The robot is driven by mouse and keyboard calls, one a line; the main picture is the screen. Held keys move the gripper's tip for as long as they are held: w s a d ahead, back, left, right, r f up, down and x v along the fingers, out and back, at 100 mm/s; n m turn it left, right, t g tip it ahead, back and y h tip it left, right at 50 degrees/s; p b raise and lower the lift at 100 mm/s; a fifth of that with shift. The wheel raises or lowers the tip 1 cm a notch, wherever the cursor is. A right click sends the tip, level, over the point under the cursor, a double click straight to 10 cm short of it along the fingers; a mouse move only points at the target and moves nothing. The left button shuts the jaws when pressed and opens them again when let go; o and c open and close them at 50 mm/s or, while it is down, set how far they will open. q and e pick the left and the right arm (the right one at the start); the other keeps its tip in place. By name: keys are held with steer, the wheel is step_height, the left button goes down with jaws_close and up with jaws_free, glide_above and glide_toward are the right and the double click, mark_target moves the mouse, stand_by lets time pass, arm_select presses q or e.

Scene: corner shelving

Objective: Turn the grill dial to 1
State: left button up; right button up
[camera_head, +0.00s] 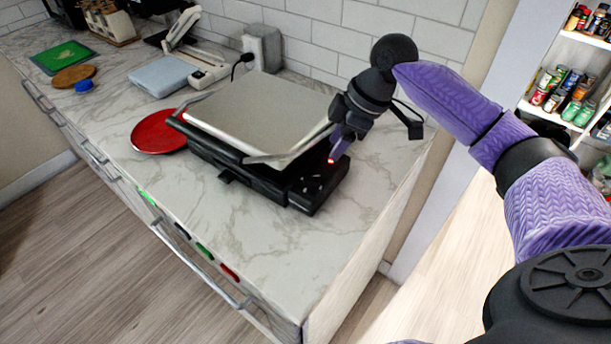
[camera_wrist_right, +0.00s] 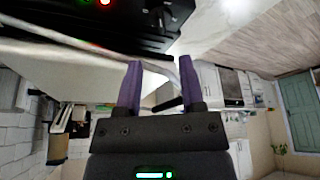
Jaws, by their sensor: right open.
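The grill (camera_head: 255,112) stands on the counter with its silver lid down and a black base. Its black control panel (camera_head: 318,183) is at the right end, with a small red light showing. In the wrist view the grill's dark body (camera_wrist_right: 60,22) fills the top, with a red and a green light at the edge. The dial and its marks are too small and dark to read. My right gripper (camera_head: 337,148) is over the panel end of the grill, pointing down. In the wrist view its purple fingers (camera_wrist_right: 160,88) are apart with nothing gripped. My left gripper is not in view.
A red plate (camera_head: 158,133) lies left of the grill. A pale scale-like device (camera_head: 165,73), a grey block (camera_head: 263,45) and a green board (camera_head: 62,57) are farther along. Shelves with cans (camera_head: 570,95) stand at the right. The counter in front of the grill is clear.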

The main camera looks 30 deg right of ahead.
mark_target(315, 176)
steer(key=b+x, duration=0.1)
steer(key=x, duration=0.6)
steer(key=shift+a+f+b, duration=0.2)
steer(key=shift+f+b, duration=0.05)
steer(key=shift+b, duration=0.1)
steer(key=shift+w+a+f, duration=0.15)
steer(key=shift+f, duration=0.25)
jaws_close()
